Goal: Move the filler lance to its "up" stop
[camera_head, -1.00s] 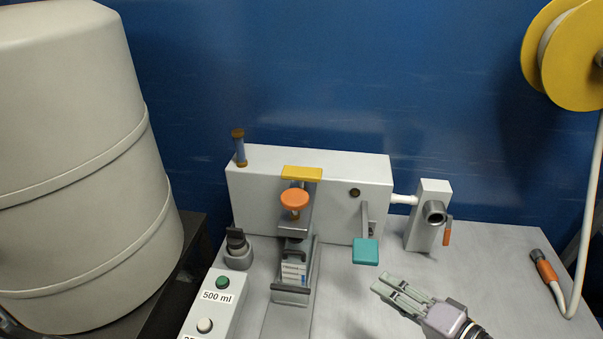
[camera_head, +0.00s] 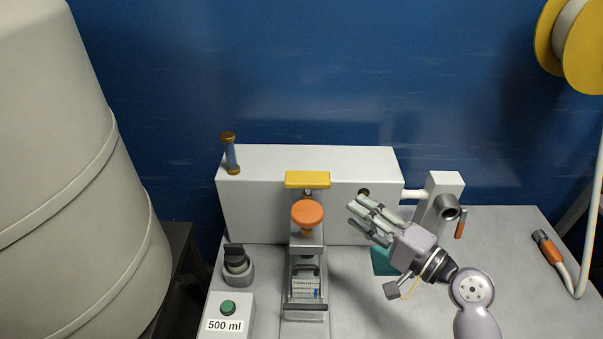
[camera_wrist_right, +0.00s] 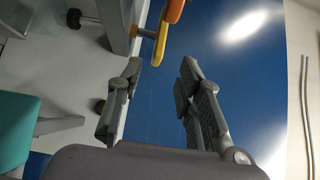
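The filler on the table has a white housing (camera_head: 265,205). At its front a yellow bar (camera_head: 307,180) sits above an orange knob (camera_head: 307,214) on a grey upright; I take this to be the lance, though its rod is mostly hidden. Both also show in the right wrist view, as a yellow part (camera_wrist_right: 161,40) and an orange part (camera_wrist_right: 174,10). My right gripper (camera_head: 357,212) is to the right of the orange knob, in front of the housing. In the right wrist view its fingers (camera_wrist_right: 158,85) are apart with nothing between them. My left gripper is not in view.
A teal pad (camera_head: 382,262) is partly behind my right gripper. A bottle with a label (camera_head: 306,289) stands below the knob. A grey pipe fitting (camera_head: 446,207) is at the right, a black-topped switch (camera_head: 236,262) at the left. The table's right side (camera_head: 510,270) is mostly clear.

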